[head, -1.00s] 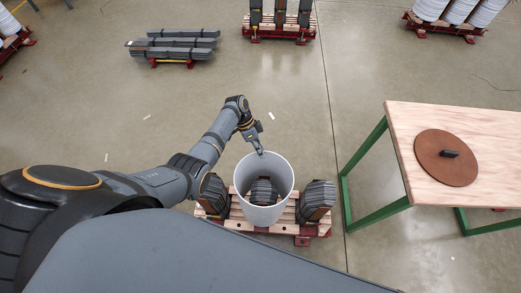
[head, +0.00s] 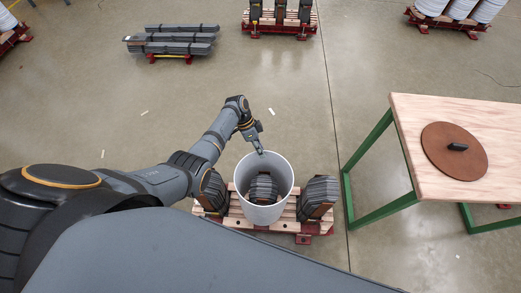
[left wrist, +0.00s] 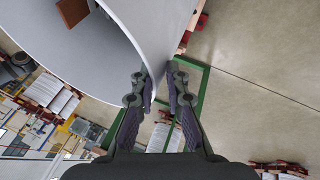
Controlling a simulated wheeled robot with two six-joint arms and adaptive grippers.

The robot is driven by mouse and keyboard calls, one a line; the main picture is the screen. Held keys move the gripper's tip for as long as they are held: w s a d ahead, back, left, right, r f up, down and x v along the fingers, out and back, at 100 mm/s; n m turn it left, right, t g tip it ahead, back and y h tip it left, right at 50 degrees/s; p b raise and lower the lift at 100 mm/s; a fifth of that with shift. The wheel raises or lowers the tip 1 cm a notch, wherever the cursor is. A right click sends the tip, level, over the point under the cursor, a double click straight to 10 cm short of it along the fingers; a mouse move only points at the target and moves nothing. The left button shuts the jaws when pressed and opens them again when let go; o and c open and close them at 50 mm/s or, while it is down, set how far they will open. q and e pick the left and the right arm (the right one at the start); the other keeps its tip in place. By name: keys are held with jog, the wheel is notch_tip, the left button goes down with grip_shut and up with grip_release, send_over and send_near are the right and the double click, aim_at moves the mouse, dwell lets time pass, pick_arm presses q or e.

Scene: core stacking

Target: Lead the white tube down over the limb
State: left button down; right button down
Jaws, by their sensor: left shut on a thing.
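The white tube (head: 263,211) stands about upright over the middle of a pallet, with its open top facing me. The middle dark laminated limb (head: 263,188) shows inside the tube, seen through the opening. The tube is around at least its upper end; how far down the tube's lower edge reaches is hard to tell. My left gripper (head: 260,150) is shut on the tube's far rim. In the left wrist view the tube wall (left wrist: 172,40) passes between the two fingertips (left wrist: 160,88). My right gripper is not in view.
Two more dark limbs, left (head: 213,190) and right (head: 319,195), flank the tube closely on the wooden pallet (head: 283,223). A green-legged table (head: 420,108) with a brown disc (head: 455,152) stands at right. Grey bars (head: 172,45) lie at back left. Floor between is clear.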

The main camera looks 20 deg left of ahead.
pick_arm(q)
jog(key=shift+r, duration=0.1)
jog(key=shift+f, duration=0.3)
jog(key=shift+f+b, duration=1.75)
jog(key=shift+f, duration=0.1)
jog(key=c, duration=1.3)
grip_release()
jog(key=shift+r, duration=0.1)
jog(key=v, duration=1.2)
jog(key=shift+a, duration=0.1)
